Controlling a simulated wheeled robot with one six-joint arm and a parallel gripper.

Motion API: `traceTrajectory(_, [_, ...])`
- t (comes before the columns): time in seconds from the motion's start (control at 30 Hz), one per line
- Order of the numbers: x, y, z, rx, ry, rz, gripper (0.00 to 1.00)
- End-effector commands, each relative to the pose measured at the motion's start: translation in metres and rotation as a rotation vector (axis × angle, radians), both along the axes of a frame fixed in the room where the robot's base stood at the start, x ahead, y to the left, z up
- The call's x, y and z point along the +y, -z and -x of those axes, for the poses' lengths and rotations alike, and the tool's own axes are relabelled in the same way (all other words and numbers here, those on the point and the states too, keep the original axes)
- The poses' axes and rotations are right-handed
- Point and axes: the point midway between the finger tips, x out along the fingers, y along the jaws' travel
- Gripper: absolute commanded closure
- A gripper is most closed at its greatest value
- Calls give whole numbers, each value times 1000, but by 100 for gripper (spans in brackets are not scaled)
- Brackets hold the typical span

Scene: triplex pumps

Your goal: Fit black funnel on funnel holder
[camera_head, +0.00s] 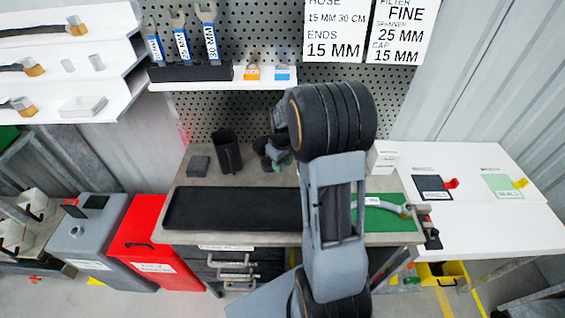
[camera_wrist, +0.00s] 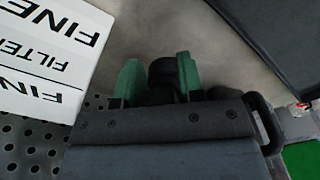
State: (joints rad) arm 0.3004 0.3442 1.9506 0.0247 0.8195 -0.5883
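My gripper (camera_head: 283,160) is low over the back of the workbench, behind the black mat. Its two green fingers (camera_wrist: 160,78) stand apart in the wrist view. A rounded black object (camera_wrist: 163,72) shows between the fingers, almost filling the gap; it may be the black funnel, but its full shape is hidden. I cannot tell if the fingers press on it. Another dark rounded shape (camera_wrist: 222,92) is just right of the fingers in that view. I cannot clearly make out the funnel holder. A tall dark cylinder (camera_head: 227,152) stands left of my gripper.
A small dark block (camera_head: 198,166) lies left of the cylinder. The long black mat (camera_head: 230,209) covers the bench front. A white box marked FINE FILTER (camera_wrist: 60,55) is close to the fingers. A perforated panel (camera_wrist: 30,145) stands behind the bench.

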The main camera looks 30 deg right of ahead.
Motion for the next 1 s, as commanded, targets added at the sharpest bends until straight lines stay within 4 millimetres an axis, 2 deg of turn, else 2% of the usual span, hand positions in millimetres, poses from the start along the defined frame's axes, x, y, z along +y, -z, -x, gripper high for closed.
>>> traceTrajectory(0.03, [0,0,0,0,0,0,60])
traceTrajectory(0.2, [0,0,0,0,0,0,46])
traceTrajectory(0.43, [0,-1,0,0,0,0,46])
traceTrajectory(0.53, [0,-8,0,-2,0,0,46])
traceTrajectory(0.67, [-1,-27,0,-5,0,2,46])
traceTrajectory(1.0, [-1,-96,3,-3,0,1,46])
